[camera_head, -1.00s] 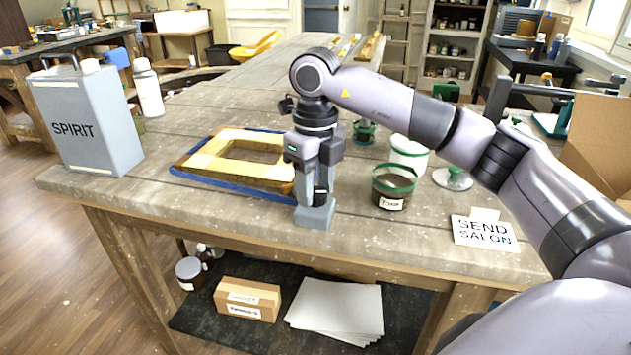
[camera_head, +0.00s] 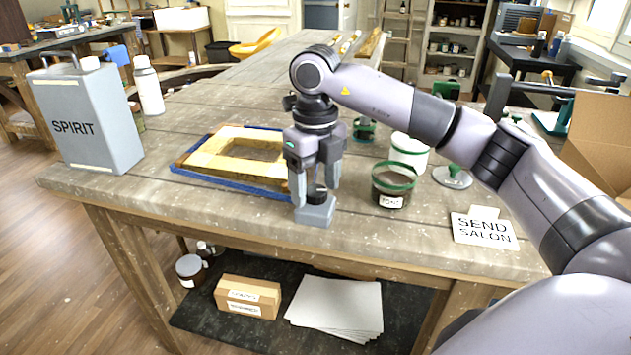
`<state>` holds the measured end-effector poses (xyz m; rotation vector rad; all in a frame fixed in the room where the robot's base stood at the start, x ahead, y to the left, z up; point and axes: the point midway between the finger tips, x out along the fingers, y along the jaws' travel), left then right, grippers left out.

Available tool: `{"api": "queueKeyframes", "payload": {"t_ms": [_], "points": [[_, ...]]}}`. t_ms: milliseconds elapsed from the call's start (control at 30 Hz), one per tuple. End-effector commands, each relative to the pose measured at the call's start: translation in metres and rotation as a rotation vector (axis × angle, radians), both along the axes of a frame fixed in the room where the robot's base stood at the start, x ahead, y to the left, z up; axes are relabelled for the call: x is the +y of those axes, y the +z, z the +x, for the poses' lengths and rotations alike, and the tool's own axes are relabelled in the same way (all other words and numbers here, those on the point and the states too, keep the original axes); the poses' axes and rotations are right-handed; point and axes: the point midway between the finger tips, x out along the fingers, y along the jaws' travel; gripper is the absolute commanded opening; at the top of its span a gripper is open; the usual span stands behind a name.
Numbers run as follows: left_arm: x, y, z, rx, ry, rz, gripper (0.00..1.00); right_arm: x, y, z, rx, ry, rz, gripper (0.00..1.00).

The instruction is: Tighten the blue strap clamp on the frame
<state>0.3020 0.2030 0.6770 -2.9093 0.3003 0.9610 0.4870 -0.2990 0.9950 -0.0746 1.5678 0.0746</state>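The frame (camera_head: 208,162) is a pale wooden rectangle lying flat on the bench, with darker wood at some corners. The blue strap (camera_head: 224,188) runs around its outer edge. The clamp's grey-blue block (camera_head: 315,214) sits at the frame's near right corner, with a dark knob (camera_head: 317,194) on top. My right gripper (camera_head: 316,190) points straight down over the block, one finger on each side of the knob. The fingers look spread, with gaps beside the knob. The gripper hides the frame's right end. My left gripper is out of view.
A grey SPIRIT can (camera_head: 100,120) and a white bottle (camera_head: 149,88) stand at left. The bench (camera_head: 150,202) is clear in front of the frame.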

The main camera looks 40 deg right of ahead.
Motion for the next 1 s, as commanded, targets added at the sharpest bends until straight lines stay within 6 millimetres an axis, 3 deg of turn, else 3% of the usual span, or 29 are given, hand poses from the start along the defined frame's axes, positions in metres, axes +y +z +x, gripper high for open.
{"api": "queueKeyframes", "payload": {"t_ms": [233, 500, 633, 1000], "points": [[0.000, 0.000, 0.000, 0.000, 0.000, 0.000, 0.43, 0.000, 0.008, 0.000, -0.002, 0.000, 0.000, 0.69], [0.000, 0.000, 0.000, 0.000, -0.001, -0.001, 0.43, 0.000, 0.054, 0.000, -0.004, 0.000, 0.000, 0.69], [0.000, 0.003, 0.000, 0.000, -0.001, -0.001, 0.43, 0.000, 0.066, 0.000, -0.002, -0.001, 0.000, 0.69], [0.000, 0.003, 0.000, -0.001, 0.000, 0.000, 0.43, 0.000, 0.071, 0.000, 0.001, 0.000, 0.000, 0.69]]}}
